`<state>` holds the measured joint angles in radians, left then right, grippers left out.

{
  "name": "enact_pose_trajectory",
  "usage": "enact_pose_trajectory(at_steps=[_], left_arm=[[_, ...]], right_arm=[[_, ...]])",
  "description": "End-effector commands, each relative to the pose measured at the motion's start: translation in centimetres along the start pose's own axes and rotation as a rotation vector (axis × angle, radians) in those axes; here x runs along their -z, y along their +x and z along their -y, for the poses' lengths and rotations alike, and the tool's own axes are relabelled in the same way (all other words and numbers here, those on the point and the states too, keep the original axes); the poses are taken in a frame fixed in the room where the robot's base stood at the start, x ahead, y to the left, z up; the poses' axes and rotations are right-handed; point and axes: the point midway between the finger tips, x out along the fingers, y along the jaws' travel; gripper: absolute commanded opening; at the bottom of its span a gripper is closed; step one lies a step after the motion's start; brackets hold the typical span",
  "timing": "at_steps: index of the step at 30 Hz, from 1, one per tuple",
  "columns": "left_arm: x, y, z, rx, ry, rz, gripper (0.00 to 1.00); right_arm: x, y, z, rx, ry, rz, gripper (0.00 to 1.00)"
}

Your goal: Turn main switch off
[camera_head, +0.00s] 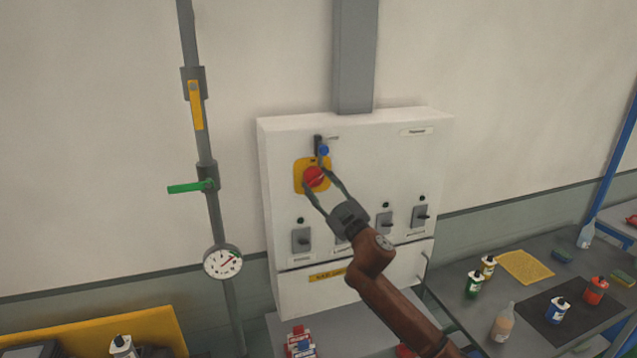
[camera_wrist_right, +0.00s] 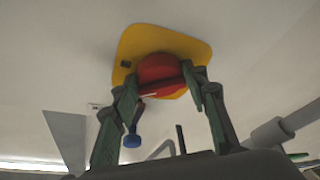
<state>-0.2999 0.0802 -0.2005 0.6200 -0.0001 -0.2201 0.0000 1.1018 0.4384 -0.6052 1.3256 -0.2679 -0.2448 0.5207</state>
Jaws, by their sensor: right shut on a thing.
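The main switch is a round red knob (camera_head: 314,177) on a yellow plate (camera_head: 299,174), on the front of a white electrical cabinet (camera_head: 350,274). My right gripper (camera_head: 318,177) is shut on the red knob, with one finger on each side. In the right wrist view the red knob (camera_wrist_right: 158,74) sits between the fingertips (camera_wrist_right: 160,88) in front of the yellow plate (camera_wrist_right: 135,45). The fingers hide part of the knob. A padlock-like blue piece (camera_head: 323,151) hangs just above the plate. My left gripper is not in view.
Smaller grey switches (camera_head: 302,240) line the cabinet's lower front. A pipe with a green lever (camera_head: 188,188) and a gauge (camera_head: 222,262) stands to the left. A bench (camera_head: 455,285) with several bottles stands at the right.

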Motion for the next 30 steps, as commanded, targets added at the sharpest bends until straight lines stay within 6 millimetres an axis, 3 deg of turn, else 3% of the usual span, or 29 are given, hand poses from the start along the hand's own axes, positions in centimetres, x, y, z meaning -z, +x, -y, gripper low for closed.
enact_pose_trajectory(at_steps=[6,7,14,24,30], left_arm=[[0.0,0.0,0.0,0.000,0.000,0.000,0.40],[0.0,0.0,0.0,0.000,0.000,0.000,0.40],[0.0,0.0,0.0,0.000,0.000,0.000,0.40],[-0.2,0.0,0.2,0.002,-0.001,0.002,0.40],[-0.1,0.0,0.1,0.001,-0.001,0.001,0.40]], right_arm=[[0.0,0.0,0.0,0.000,0.000,-0.001,0.17],[0.0,0.0,0.0,0.000,0.000,-0.001,0.42],[0.0,0.0,0.0,0.000,0.000,-0.001,0.57],[0.0,-0.2,0.0,0.000,0.001,0.000,0.59],[-0.1,-2.4,0.0,0.000,0.000,0.000,0.59]])
